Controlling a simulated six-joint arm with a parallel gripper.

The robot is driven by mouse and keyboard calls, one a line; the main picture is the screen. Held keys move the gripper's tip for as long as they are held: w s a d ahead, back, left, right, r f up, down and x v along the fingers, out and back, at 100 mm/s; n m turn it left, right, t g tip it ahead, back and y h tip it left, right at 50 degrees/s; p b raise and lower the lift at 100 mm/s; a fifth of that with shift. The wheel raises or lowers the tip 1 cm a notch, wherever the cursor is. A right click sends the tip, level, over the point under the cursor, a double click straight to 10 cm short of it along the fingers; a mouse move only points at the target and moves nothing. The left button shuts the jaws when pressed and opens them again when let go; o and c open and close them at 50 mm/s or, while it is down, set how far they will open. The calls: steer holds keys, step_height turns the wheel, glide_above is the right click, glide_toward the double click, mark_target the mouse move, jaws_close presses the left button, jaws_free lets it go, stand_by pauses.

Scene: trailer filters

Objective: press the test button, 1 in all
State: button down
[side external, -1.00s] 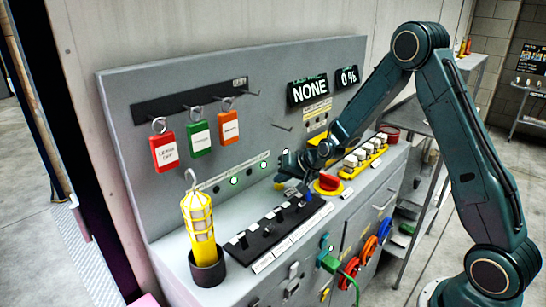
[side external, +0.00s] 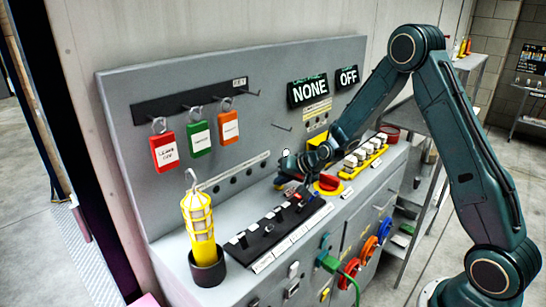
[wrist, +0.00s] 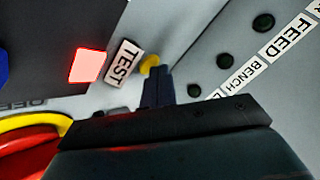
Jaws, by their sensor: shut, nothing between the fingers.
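The TEST label (wrist: 124,63) sits beside a small yellow button (wrist: 149,64) on the grey bench in the wrist view. My gripper (wrist: 157,72) is shut and empty, with its fingertips right at the button and partly covering it. Whether they touch it or push it down I cannot tell. In the side view my gripper (side external: 285,178) is low over the bench, between the black switch strip (side external: 275,222) and the back panel, and hides the button. A red square light (wrist: 88,65) glows near the TEST label.
A red mushroom knob on a yellow base (side external: 328,184) stands close beside my gripper. The displays read NONE (side external: 309,90) and OFF (side external: 347,77). A yellow caged lamp (side external: 198,225) stands at the left. Tags (side external: 164,152) hang on the panel.

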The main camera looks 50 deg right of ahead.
mark_target(282, 188)
steer(key=shift+r, duration=0.1)
stand_by(0.3)
steer(key=shift+r, duration=0.75)
steer(key=shift+r, duration=2.5)
